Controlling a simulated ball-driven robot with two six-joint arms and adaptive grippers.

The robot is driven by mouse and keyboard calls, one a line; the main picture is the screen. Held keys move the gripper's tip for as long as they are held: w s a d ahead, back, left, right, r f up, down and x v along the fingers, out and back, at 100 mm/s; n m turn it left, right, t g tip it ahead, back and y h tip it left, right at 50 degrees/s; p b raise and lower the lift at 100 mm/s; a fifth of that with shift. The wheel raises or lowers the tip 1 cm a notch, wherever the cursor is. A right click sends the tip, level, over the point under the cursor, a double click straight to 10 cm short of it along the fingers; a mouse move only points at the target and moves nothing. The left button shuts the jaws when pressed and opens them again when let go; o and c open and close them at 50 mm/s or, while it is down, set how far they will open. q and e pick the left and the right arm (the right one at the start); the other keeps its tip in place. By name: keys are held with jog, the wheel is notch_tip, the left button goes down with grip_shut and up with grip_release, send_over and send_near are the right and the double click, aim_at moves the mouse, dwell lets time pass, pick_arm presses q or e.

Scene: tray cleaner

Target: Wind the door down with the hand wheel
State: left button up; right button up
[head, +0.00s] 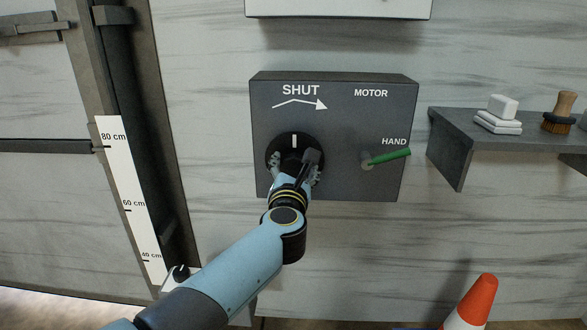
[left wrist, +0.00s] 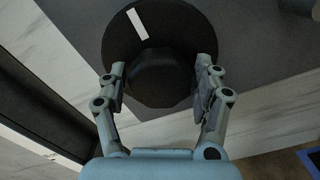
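The hand wheel (head: 279,143) is a black disc with a white mark at its top, on a dark control box (head: 340,125) lettered SHUT with an arrow pointing right. In the left wrist view, the wheel (left wrist: 122,35) has a dark faceted hub (left wrist: 160,82). My left gripper (head: 297,168) is at the wheel, its fingers apart on either side of the hub in the left wrist view (left wrist: 160,90); I cannot tell whether they touch it. The green lever (head: 390,157) points to HAND. The door (head: 40,210) is at the left, its lower part near the bottom edge. My right gripper is out of view.
A white height scale (head: 128,190) marked 80, 60 and 40 cm stands beside the door. A grey shelf (head: 455,150) at the right holds white blocks (head: 500,112) and a brush (head: 562,112). An orange-and-white cone (head: 473,305) stands at lower right.

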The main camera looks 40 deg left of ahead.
pick_arm(q)
jog(key=c, duration=0.8)
jog(key=shift+r+m+p, duration=0.15)
jog(key=shift+m+p, duration=0.7)
jog(key=shift+m, duration=0.15)
jog(key=m+p, duration=0.2)
jog(key=m, duration=0.1)
jog(key=shift+r+p, duration=0.1)
jog(key=shift+p, duration=0.2)
jog(key=m+p, duration=0.1)
jog(key=m, duration=0.2)
jog(key=m+p, duration=0.2)
jog(key=shift+f+m, duration=0.2)
jog(key=shift+m, duration=0.2)
